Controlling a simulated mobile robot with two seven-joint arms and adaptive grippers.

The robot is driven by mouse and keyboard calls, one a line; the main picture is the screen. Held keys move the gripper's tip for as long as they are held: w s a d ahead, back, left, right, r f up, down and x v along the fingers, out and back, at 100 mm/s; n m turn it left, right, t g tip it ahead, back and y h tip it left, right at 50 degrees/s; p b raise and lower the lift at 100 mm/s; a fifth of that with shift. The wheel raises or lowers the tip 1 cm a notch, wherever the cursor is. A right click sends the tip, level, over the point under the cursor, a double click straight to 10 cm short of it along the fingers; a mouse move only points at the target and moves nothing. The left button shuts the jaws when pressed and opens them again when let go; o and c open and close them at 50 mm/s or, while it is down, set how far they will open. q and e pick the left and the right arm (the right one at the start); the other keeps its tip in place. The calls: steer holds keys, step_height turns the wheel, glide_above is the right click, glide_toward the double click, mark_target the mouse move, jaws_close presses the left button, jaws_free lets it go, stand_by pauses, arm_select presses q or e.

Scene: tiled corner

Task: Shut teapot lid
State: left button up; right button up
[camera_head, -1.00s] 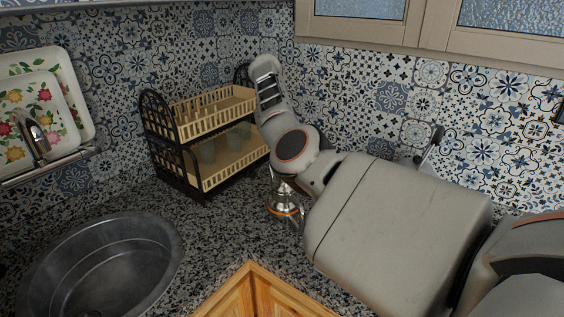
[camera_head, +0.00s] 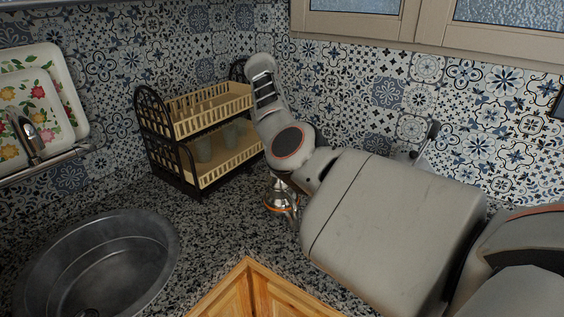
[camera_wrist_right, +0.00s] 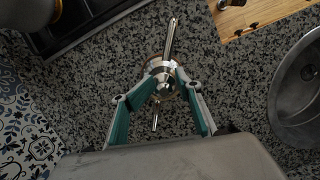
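A small silver teapot (camera_head: 280,198) with an orange band near its base stands on the counter in the head view, partly hidden behind my right arm. In the right wrist view the teapot (camera_wrist_right: 163,82) is seen from above, with a long bar-like part reaching up and a shorter one reaching down. My right gripper (camera_wrist_right: 169,76) has its teal fingers spread, one on each side of the teapot's shiny top. I cannot tell whether they touch it, or whether the lid is open or shut. My left gripper is not in view.
A two-level dish rack (camera_head: 188,160) with cups stands behind and left of the teapot. The tiled wall is close behind my right arm. Bare speckled counter (camera_head: 215,230) lies between sink and teapot.

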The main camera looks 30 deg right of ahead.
step_height(320, 180, up, 10)
stand_by(0.6)
steer(key=shift+f, duration=0.1)
stand_by(0.3)
